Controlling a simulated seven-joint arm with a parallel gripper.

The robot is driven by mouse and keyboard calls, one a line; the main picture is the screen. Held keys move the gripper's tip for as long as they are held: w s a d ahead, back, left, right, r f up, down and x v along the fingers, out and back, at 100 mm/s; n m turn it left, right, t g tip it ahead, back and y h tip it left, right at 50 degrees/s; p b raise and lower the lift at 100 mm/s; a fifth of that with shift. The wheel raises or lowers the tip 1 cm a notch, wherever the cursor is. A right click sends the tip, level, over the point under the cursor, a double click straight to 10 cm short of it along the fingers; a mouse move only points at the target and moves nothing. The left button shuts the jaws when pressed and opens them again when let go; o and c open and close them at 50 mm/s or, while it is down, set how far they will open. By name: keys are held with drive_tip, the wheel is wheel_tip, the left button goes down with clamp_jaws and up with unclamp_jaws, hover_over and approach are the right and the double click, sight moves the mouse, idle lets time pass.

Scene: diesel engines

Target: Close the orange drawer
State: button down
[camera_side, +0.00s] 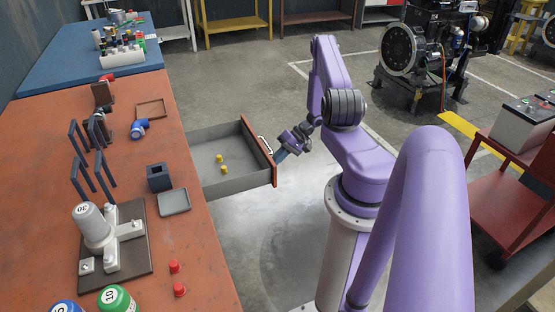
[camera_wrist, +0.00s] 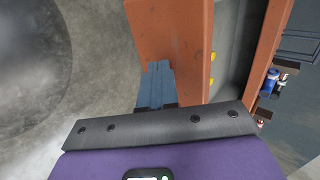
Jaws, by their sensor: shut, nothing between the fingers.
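The drawer (camera_side: 236,178) stands open, pulled out from the orange workbench (camera_side: 150,190). Its orange front (camera_side: 259,153) has a pale handle (camera_side: 264,145) and faces right in the side view. The grey drawer interior (camera_wrist: 230,50) lies beyond the front.
Two small yellow pieces (camera_side: 221,164) lie in the drawer. A dark box (camera_side: 159,178), a grey tray (camera_side: 174,202) and several other parts stand on the workbench. A red cart (camera_side: 510,190) is at the right. The floor around the drawer is clear.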

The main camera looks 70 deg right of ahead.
hover_over(218, 175)
drive_tip(key=a, duration=0.8)
drive_tip(key=s+d, duration=0.3)
drive_tip(key=shift+s+d, duration=0.15)
drive_tip(key=shift+d, duration=0.15)
drive_tip(key=v, duration=1)
drive_tip(key=w+a+r+n+g+y, duration=0.2)
drive_tip(key=a+r+n+g, duration=0.25)
drive_tip(key=a+r, duration=0.5)
drive_tip(key=s+a+r+n+g+h, duration=0.1)
drive_tip(key=s+a+r+n+g, duration=0.15)
drive_tip(key=a, duration=0.35)
drive_tip(key=s+a+r+n+g+h, duration=0.1)
drive_tip(key=s+a+r+n+g, duration=0.2)
drive_tip(key=a, duration=0.4)
drive_tip(key=s+a+r+n+t+h, duration=0.1)
drive_tip(key=s+r+n+h, duration=0.1)
drive_tip(key=s, duration=0.5)
drive_tip(key=s+r+n+t+h, duration=0.1)
drive_tip(key=s+r+n+h, duration=0.1)
drive_tip(key=s+r+n, duration=0.3)
drive_tip(key=s+a+r+n+t+h, duration=0.1)
drive_tip(key=s+r+n+h, duration=0.1)
drive_tip(key=s, duration=0.8)
drive_tip(key=r+n, duration=0.1)
drive_tip(key=n, duration=0.1)
drive_tip(key=shift+s+a+r+n+t, duration=0.15)
drive_tip(key=shift+s+a+n+t, duration=0.05)
drive_tip(key=shift+a+n+t, duration=0.1)
